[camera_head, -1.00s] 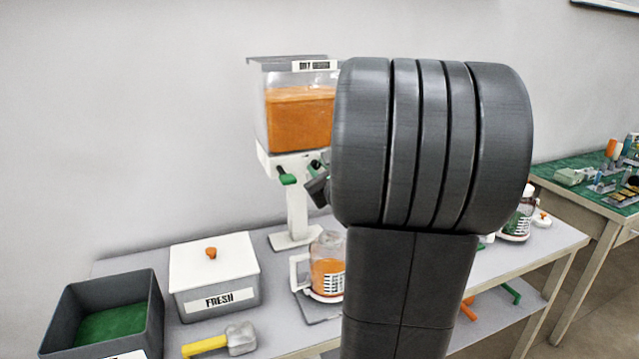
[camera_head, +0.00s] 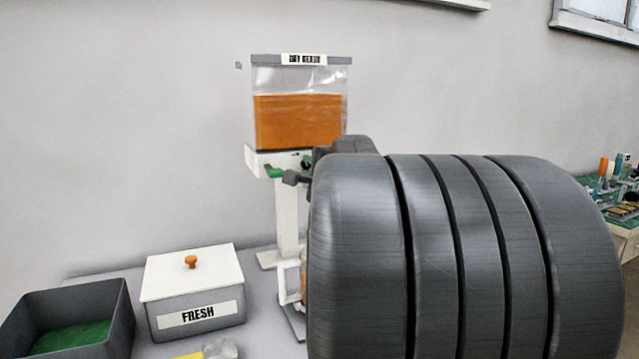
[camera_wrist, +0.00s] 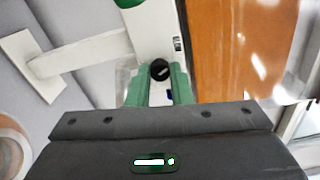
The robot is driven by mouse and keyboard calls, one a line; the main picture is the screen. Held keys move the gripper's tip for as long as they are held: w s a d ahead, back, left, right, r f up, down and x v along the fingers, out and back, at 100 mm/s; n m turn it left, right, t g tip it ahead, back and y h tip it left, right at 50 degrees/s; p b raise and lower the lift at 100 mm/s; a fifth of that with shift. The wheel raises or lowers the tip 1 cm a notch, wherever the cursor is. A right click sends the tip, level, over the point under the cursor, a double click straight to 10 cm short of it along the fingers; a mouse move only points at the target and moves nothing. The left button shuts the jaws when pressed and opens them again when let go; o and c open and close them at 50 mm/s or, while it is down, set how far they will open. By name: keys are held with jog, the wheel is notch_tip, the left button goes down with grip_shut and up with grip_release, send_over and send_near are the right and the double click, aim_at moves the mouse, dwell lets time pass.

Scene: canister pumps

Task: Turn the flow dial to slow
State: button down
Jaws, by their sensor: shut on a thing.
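The flow dial (camera_wrist: 159,69) is a small round black knob with a pale mark, on the white body of the dispenser. My gripper (camera_wrist: 159,82) is shut on it, with its green fingers on either side of the knob. In the head view the dial (camera_head: 307,162) shows as a dark spot under the tank, partly hidden by my arm. The dispenser's clear tank (camera_head: 300,118) holds orange liquid. I cannot read the dial's setting or any slow mark.
A white-lidded box marked FRESH (camera_head: 197,317) and a dark open bin (camera_head: 118,312) stand on the table at left. A jug (camera_head: 290,283) below the dispenser is mostly hidden by my arm.

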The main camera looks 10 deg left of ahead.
jog(key=shift+n+b, duration=1.4)
jog(key=shift+n, duration=0.3)
jog(key=c, duration=1.3)
grip_release()
jog(key=shift+r, duration=0.1)
